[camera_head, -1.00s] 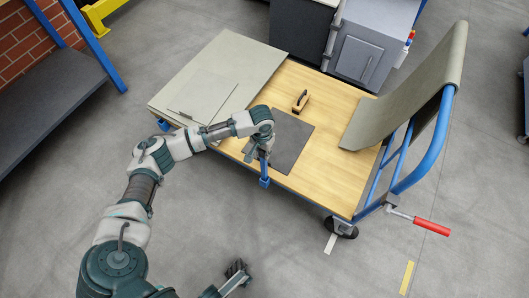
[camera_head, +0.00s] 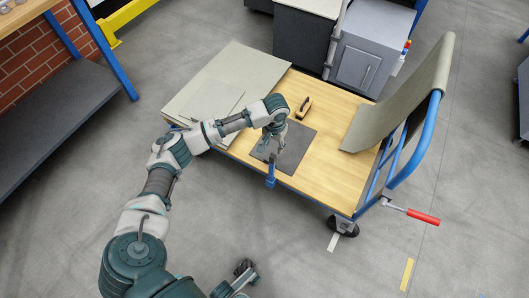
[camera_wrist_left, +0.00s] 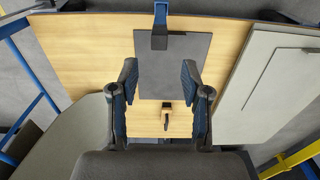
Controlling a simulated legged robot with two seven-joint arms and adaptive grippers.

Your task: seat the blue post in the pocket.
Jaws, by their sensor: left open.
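The blue post (camera_head: 270,177) stands at the near long edge of the cart, beside the dark grey mat. In the left wrist view the post (camera_wrist_left: 160,16) shows at the top centre, with a dark grey part at its mat-side end. I cannot make out the pocket separately, nor how deep the post sits. My left gripper (camera_head: 273,154) is open over the mat, close to the post. In the wrist view its fingers (camera_wrist_left: 160,78) are wide apart with nothing between them, and the post lies beyond them. My right gripper (camera_head: 247,270) is low at the bottom, its jaws unclear.
The wooden cart deck (camera_head: 325,172) holds the dark mat (camera_head: 298,150), a wood-handled tool (camera_head: 304,107) and grey sheets (camera_head: 235,75) at left. A curved grey sheet (camera_head: 425,95) leans on the blue handle (camera_head: 417,165). Grey cabinets (camera_head: 365,55) stand behind.

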